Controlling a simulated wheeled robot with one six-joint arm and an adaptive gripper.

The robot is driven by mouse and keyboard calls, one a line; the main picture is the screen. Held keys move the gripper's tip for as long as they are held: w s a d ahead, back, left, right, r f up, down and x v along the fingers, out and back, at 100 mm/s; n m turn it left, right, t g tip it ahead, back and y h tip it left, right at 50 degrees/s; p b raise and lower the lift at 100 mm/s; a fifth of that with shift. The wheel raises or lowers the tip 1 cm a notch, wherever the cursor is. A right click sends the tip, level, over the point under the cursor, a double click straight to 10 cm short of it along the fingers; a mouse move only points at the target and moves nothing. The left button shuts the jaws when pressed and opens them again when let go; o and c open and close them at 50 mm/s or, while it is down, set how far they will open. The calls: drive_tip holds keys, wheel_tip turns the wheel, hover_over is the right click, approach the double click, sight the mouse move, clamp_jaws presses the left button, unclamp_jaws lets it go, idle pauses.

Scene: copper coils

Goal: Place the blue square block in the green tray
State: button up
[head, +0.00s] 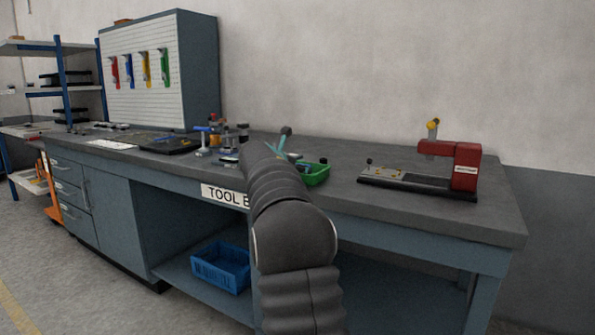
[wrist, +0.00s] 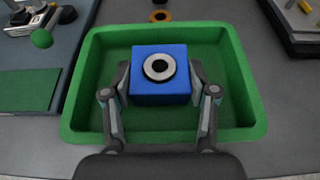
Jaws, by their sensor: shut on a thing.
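The blue square block (wrist: 142,94) has a round metal ring with a dark centre on its top. My gripper (wrist: 160,84) is shut on it, with one finger on its left side and one on its right in the wrist view. The block is over or inside the green tray (wrist: 75,95); I cannot tell whether it touches the tray floor. In the head view the green tray (head: 319,176) is on the bench, right of my arm. My arm hides most of the gripper and the block there.
A red press-like device (head: 466,165) on a dark base stands to the right on the grey workbench (head: 440,222). Small tools and a dark mat (head: 172,144) lie to the left. A green pad (wrist: 28,90) is left of the tray. A blue crate (head: 222,267) sits on the lower shelf.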

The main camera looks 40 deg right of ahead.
drive_tip(key=shift+f, duration=0.7)
drive_tip(key=o, duration=1.4)
drive_tip(key=shift+f, duration=0.2)
drive_tip(key=shift+c, duration=0.2)
drive_tip(key=shift+a+r, duration=0.1)
drive_tip(key=shift+r, duration=0.5)
drive_tip(key=v, duration=1.2)
drive_tip(key=shift+r, duration=0.35)
drive_tip(key=shift+w, duration=0.1)
